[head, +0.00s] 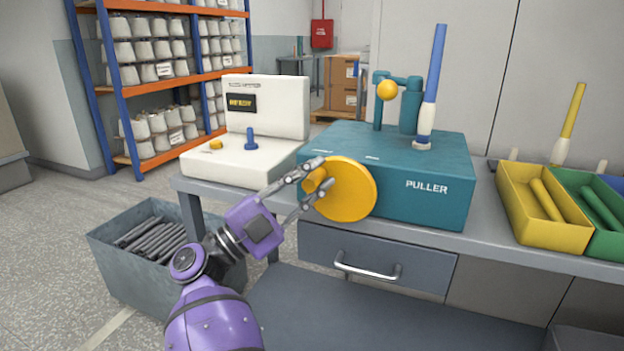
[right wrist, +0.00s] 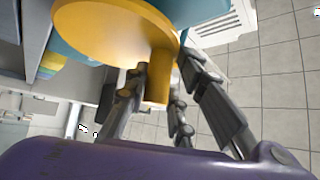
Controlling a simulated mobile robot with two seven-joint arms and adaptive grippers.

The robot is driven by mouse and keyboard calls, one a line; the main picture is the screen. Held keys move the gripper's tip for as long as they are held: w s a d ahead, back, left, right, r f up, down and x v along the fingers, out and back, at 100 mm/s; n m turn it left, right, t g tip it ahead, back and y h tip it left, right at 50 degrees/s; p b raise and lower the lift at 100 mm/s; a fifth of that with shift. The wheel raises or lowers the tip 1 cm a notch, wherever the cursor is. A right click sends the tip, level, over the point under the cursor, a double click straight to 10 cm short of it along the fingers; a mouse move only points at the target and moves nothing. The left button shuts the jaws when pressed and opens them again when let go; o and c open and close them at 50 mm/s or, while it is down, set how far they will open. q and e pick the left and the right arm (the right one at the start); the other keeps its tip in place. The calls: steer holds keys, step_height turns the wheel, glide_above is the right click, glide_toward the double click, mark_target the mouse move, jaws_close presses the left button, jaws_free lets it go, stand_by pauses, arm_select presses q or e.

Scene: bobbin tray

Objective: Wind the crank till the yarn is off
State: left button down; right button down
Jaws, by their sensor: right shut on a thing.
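The teal puller (head: 430,190) stands on the bench, with its yellow crank disc (head: 348,190) on the front left face. A yellow handle (head: 314,181) sticks out from the disc's left part. My right gripper (head: 312,184) is shut on this handle. In the right wrist view the fingers (right wrist: 160,88) close around the handle (right wrist: 158,80) beneath the crank disc (right wrist: 115,32). A blue bobbin (head: 435,65) with a white lower part stands tilted on top of the puller, beside a post with a yellow ball (head: 387,90). My left gripper is not in view.
A white tester (head: 265,105) stands on the bench left of the puller. A yellow tray (head: 515,200) and a green tray (head: 590,240) are at the right. A grey bin (head: 120,265) with dark rods stands on the floor, near my right arm. A drawer handle (head: 368,272) juts out below.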

steer(key=c, duration=1.6)
jaws_free()
steer(key=shift+d+f, duration=0.25)
steer(key=shift+f, duration=0.15)
steer(key=shift+o, duration=0.2)
steer(key=shift+r, duration=0.1)
steer(key=shift+a+r, duration=0.1)
steer(key=shift+a, duration=0.05)
steer(key=v, duration=1.2)
